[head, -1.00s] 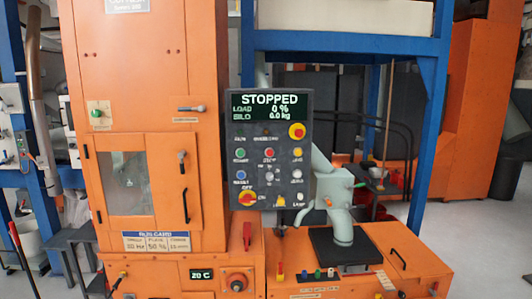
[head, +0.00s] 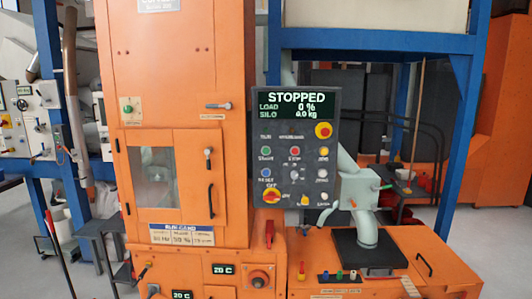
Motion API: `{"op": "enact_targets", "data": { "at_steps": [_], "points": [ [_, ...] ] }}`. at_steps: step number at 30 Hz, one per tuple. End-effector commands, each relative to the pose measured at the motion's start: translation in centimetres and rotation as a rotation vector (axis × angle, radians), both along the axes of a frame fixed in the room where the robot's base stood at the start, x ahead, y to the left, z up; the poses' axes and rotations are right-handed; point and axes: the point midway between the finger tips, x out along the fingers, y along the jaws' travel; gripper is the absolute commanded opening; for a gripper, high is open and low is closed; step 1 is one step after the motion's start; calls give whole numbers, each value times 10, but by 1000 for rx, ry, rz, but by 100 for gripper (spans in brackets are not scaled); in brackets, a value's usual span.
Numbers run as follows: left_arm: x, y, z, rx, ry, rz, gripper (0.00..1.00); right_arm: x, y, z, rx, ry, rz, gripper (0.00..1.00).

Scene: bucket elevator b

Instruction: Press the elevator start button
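The grey control panel (head: 306,192) stands upright on the right side of the orange elevator cabinet, facing me. Its dark screen (head: 294,103) reads STOPPED, load 0 %, and a silo figure that looks like 0.0 kg. A green button (head: 265,152) is at the left of the button rows; its small label looks like START. A red button (head: 294,152) is beside it to the right, and a blue button (head: 266,173) is below it. Neither of my grippers shows in the head view, and nothing covers the panel.
A red emergency knob (head: 323,130) on yellow sits at the panel's upper right, and a red-yellow rotary switch (head: 271,196) at its lower left. The orange cabinet (head: 175,80) stands to the left. A low orange base (head: 330,284) juts forward below the panel.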

Motion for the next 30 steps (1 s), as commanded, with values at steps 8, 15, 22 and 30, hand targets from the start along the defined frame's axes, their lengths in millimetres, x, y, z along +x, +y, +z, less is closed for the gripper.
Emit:
{"op": "enact_targets", "data": {
  "at_steps": [8, 15, 22, 30],
  "points": [
    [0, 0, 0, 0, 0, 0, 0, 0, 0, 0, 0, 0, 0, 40],
    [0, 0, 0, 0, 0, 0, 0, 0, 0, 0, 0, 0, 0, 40],
    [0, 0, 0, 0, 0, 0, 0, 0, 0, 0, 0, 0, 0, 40],
    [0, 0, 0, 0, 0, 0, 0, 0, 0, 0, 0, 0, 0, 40]
  ]
}}
